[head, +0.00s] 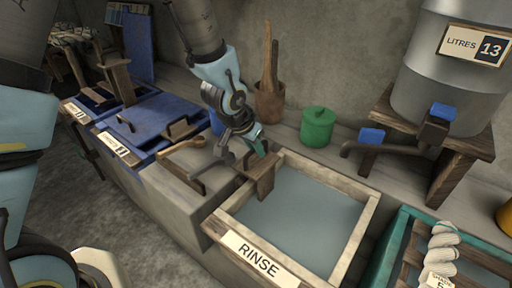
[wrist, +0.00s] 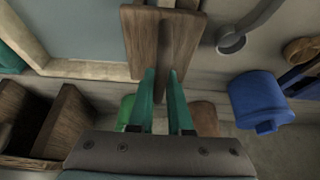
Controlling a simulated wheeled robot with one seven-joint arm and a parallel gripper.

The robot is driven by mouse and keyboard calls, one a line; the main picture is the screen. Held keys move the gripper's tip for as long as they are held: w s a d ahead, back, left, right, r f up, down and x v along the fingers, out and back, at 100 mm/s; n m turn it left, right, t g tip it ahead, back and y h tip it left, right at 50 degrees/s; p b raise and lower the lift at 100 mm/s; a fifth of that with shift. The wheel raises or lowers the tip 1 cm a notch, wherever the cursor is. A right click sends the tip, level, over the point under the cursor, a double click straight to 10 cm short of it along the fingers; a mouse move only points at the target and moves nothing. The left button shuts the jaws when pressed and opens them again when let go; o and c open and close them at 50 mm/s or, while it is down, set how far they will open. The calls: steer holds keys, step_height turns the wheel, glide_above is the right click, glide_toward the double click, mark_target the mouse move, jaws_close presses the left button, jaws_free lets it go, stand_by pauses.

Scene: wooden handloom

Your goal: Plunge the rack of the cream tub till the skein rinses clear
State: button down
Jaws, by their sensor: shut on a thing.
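The cream tub (head: 352,240) with the RINSE label holds cloudy grey-blue water (head: 300,205). A wooden rack handle (head: 264,178) stands upright at the tub's left edge; the rest of the rack is hidden. No skein shows in the cream tub's water.
A teal tub (head: 390,236) at the right has a slatted rack with a pale tagged skein (head: 442,250). A green lidded jar (head: 318,127) and a brown pot (head: 269,103) stand behind. A metal ladle (head: 212,165) lies left of the handle. A tap (head: 370,145) juts out behind the tub.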

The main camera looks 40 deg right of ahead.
mark_target(254, 163)
step_height(254, 163, down, 6)
steer(key=b, duration=0.4)
steer(key=shift+r, duration=0.1)
steer(key=shift+s, duration=0.1)
steer(key=shift+a, duration=0.15)
stand_by(0.7)
step_height(254, 163, up, 16)
steer(key=p, duration=1.2)
steer(key=shift+f, duration=0.3)
